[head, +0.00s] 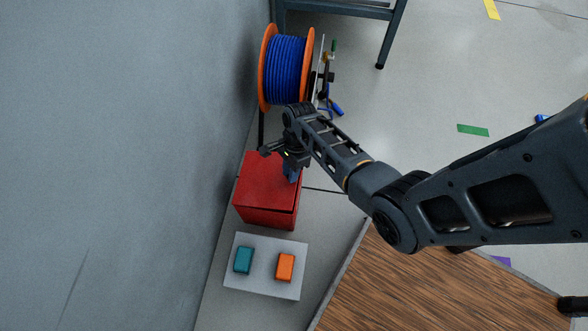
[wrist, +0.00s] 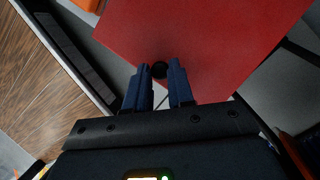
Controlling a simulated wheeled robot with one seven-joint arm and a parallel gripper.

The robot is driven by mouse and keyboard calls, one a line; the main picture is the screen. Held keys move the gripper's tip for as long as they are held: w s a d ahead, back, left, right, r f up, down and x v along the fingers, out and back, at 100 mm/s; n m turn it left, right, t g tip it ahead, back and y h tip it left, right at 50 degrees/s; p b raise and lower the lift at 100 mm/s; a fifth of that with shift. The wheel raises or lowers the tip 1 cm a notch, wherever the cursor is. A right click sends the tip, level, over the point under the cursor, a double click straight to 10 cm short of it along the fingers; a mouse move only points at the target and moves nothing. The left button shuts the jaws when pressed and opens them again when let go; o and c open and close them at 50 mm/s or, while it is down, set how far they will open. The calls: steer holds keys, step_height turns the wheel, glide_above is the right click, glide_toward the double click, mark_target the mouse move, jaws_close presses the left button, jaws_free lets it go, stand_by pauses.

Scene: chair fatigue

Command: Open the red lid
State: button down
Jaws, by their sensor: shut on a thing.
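A red box with a red lid (head: 266,176) stands on the grey surface by the wall. The lid fills much of the wrist view's upper part (wrist: 215,40). My gripper (head: 292,174) is at the box's upper right side in the head view. The fingers hide part of the lid's edge. I cannot tell whether the lid is slightly raised.
A light grey plate (head: 263,281) with a teal block (head: 243,260) and an orange block (head: 285,267) lies below the box. A blue cable spool (head: 286,68) with orange flanges stands above it. The wall (head: 130,150) is close on the left. A wooden tabletop (head: 430,285) is at lower right.

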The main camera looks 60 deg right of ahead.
mark_target(277, 177)
steer(key=w+a+r+g+h+p, duration=0.1)
steer(key=w+a+r+g+p, duration=0.2)
steer(key=w+r, duration=0.7)
steer(key=shift+w+a+m, duration=0.3)
steer(key=shift+w+a, duration=0.4)
steer(key=shift+w, duration=0.05)
steer(key=shift+d, duration=0.1)
steer(key=c, duration=1)
jaws_free()
